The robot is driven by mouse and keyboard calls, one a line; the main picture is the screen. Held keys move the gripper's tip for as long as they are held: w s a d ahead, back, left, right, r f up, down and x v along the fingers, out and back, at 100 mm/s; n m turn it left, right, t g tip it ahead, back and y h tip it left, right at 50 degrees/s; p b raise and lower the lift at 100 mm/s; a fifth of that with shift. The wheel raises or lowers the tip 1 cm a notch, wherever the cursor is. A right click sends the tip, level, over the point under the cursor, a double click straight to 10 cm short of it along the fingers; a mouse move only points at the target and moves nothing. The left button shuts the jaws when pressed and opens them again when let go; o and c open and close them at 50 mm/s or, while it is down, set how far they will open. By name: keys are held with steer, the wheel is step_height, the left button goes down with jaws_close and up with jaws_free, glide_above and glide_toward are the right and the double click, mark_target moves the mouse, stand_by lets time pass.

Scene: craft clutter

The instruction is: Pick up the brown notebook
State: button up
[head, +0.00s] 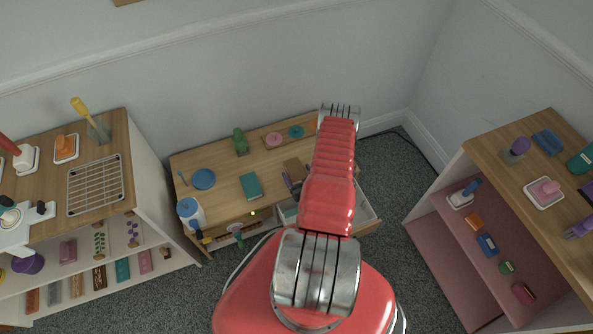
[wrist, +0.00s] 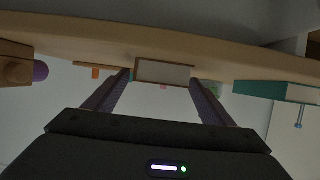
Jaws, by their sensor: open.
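The brown notebook (head: 292,166) lies on the wooden desk, partly hidden by my red arm in the head view. In the wrist view, which looks upside down, its pale page edge and brown cover (wrist: 163,72) show straight ahead, between my fingertips. My gripper (head: 290,186) is at the near side of the notebook, low by the desk top, mostly hidden by the arm. In the wrist view my gripper (wrist: 160,78) is open, one dark finger toward each side of the notebook. I cannot tell whether the fingertips reach past its near edge.
A teal book (head: 250,186) lies left of the notebook; it also shows in the wrist view (wrist: 262,90). A blue plate (head: 203,179), a green figure (head: 240,141) and a pink disc (head: 273,139) stand on the desk (head: 222,200). An open drawer (head: 363,203) juts out at right.

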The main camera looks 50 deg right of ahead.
mark_target(296, 171)
steer(key=shift+x, duration=0.9)
steer(key=shift+c, duration=0.4)
steer(key=c, duration=1.2)
steer(key=shift+o, duration=0.2)
steer(key=shift+r, duration=5.05)
